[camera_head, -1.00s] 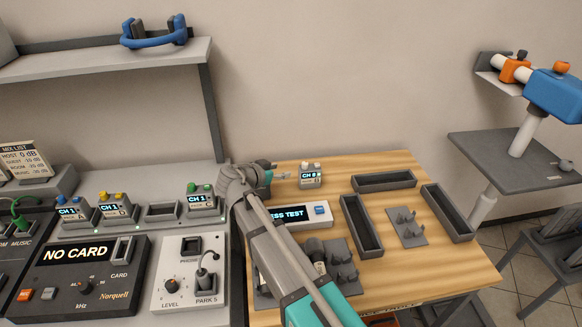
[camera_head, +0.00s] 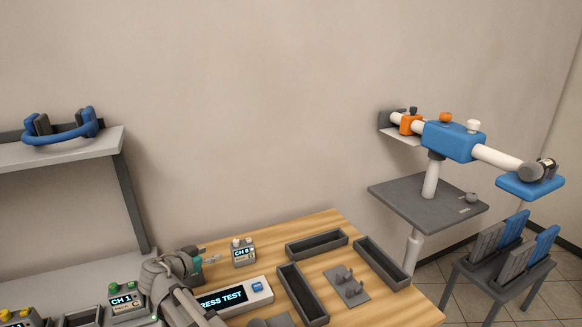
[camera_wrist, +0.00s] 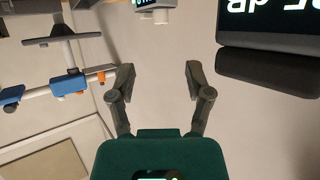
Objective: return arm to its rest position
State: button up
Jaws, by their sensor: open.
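My gripper (camera_head: 203,258) is at the lower left of the head view, above the left edge of the wooden table (camera_head: 325,228). It is just left of a small grey unit marked CH (camera_head: 243,253), apart from it as far as I can tell. In the wrist view my gripper (camera_wrist: 158,76) has its two fingers spread wide with nothing between them. Only pale wall shows behind the fingers. Most of my arm is cut off by the lower edge of the head view.
The table holds dark empty trays (camera_head: 302,294), a peg plate (camera_head: 347,286) and a PRESS TEST box (camera_head: 258,287). A CH 1 unit (camera_head: 125,301) stands left of my wrist. A shelf (camera_head: 60,152) with blue headphones (camera_head: 62,128) hangs above.

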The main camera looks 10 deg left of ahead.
jog(key=d+g+p, duration=0.2)
jog(key=d, duration=0.7)
jog(key=w+d+f+g+p, duration=0.1)
jog(key=d+g+p, duration=0.1)
jog(key=d, duration=0.8)
jog(key=w+d+f+n+g+p, duration=0.1)
jog(key=d+g, duration=0.2)
jog(key=d, duration=0.7)
jog(key=shift+w+d+g+h+p, duration=0.1)
jog(key=shift+d+g+h+p, duration=0.15)
jog(key=shift+g+h+p, duration=0.15)
jog(key=s+d+n+g+y+p, duration=0.1)
jog(key=s+d+p, duration=0.1)
jog(key=d, duration=0.4)
jog(key=s+d+r+n+g+y+p, duration=0.1)
jog(key=s+d+g+y+p, duration=0.1)
jog(key=s+d, duration=0.3)
jog(key=s+d+r+n+g+y+p, duration=0.1)
jog(key=s+d+y, duration=0.1)
jog(key=d, duration=0.6)
jog(key=shift+s+d+g+p, duration=0.3)
jog(key=shift+s+g+p, duration=0.1)
jog(key=shift+s, duration=0.4)
jog(key=shift+r, duration=0.1)
